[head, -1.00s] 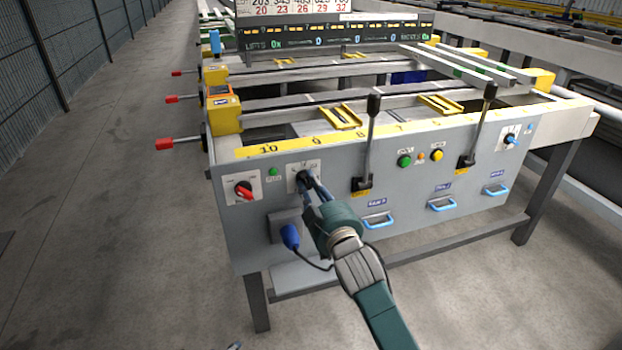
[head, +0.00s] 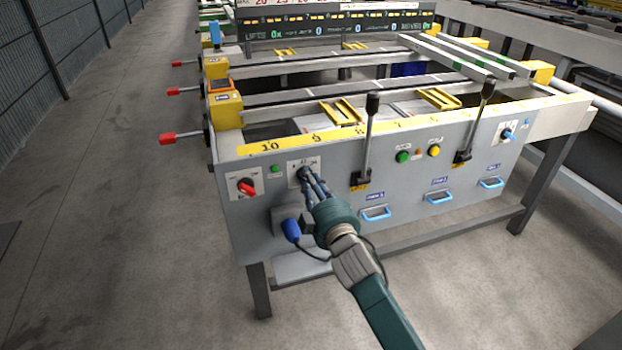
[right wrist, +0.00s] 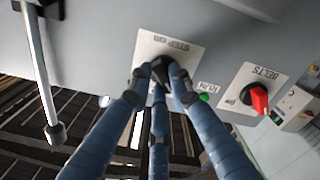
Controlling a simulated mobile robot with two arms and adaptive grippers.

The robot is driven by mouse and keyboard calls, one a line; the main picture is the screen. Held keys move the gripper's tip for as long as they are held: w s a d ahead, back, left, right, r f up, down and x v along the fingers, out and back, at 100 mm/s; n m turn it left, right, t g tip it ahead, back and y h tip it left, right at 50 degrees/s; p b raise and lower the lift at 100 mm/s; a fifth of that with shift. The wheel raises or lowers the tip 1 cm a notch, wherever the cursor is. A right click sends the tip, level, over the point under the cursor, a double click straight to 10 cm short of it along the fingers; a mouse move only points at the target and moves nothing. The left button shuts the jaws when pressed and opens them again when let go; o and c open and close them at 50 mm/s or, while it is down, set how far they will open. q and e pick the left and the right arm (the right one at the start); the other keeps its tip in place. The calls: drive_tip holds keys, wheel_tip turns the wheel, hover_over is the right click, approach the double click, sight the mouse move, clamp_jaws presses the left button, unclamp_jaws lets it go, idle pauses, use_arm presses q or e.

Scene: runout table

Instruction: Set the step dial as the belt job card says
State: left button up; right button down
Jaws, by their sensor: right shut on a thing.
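The step dial is a black knob (right wrist: 160,70) on a white plate marked "STEP cm" (right wrist: 190,50) in the right wrist view, where the picture is turned. In the head view its plate (head: 313,162) is on the left part of the grey front panel. My right gripper (head: 308,178) is at the dial, its blue fingers closed around the knob; the fingers show large in the right wrist view (right wrist: 160,78). They hide much of the knob and part of its scale, so I cannot read its setting. I cannot make out the belt job card. My left gripper is not in view.
A red-handled belts switch (head: 246,187) is left of the dial, with a green button (head: 276,169) between. A blue plug (head: 291,230) with a cable hangs below. A black lever (head: 368,140) stands to the right. Open floor lies at left.

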idle(0.4)
drive_tip(key=c, duration=1.6)
unclamp_jaws()
drive_tip(key=shift+o, duration=0.2)
drive_tip(key=shift+s, duration=0.1)
drive_tip(key=v, duration=1.1)
drive_tip(key=shift+s, duration=0.35)
drive_tip(key=shift+d, duration=0.15)
